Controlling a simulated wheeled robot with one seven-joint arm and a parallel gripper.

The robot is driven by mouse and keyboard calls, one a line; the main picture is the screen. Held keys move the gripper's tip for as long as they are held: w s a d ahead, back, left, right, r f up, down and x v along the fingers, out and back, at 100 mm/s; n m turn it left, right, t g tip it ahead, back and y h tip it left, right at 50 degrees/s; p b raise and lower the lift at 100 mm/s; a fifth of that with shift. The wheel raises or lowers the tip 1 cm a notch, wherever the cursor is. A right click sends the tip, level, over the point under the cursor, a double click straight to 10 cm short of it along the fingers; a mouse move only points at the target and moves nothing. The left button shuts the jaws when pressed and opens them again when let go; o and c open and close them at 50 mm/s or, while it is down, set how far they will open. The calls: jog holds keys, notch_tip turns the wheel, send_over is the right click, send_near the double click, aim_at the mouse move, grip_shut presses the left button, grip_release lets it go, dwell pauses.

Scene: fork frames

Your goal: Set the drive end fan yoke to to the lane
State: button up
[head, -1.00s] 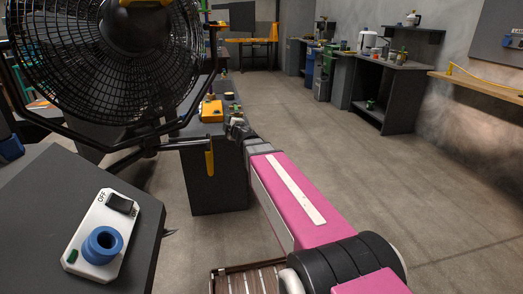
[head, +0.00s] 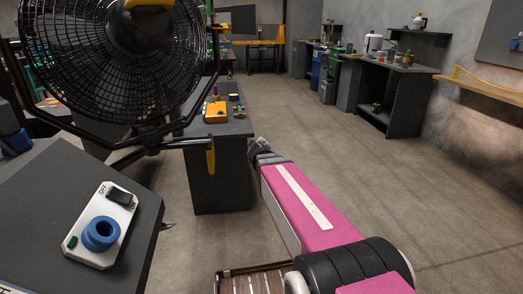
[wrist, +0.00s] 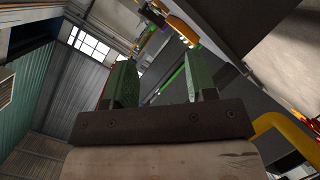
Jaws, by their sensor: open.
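The large black fan (head: 125,65) stands at the left in the head view. Its dark yoke (head: 153,148) curves under the cage, and a yellow handle (head: 211,157) hangs from the bar at its right. My gripper (head: 257,147) shows small at the far end of my pink arm, to the right of the handle and apart from it. In the wrist view my gripper (wrist: 160,85) has its two green fingers spread, with nothing between them. A yellow curved bar (wrist: 285,128) lies right of the fingers. I cannot make out a marked lane.
A dark cabinet (head: 219,175) with a yellow box (head: 215,112) on top stands behind the handle. A grey panel with a switch box (head: 102,224) is near at lower left. Open concrete floor (head: 330,150) lies to the right, before the far benches.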

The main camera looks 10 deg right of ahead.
jog(key=shift+s+d+f+m, duration=0.3)
jog(key=shift+s+d+f, duration=0.1)
jog(key=shift+f, duration=0.05)
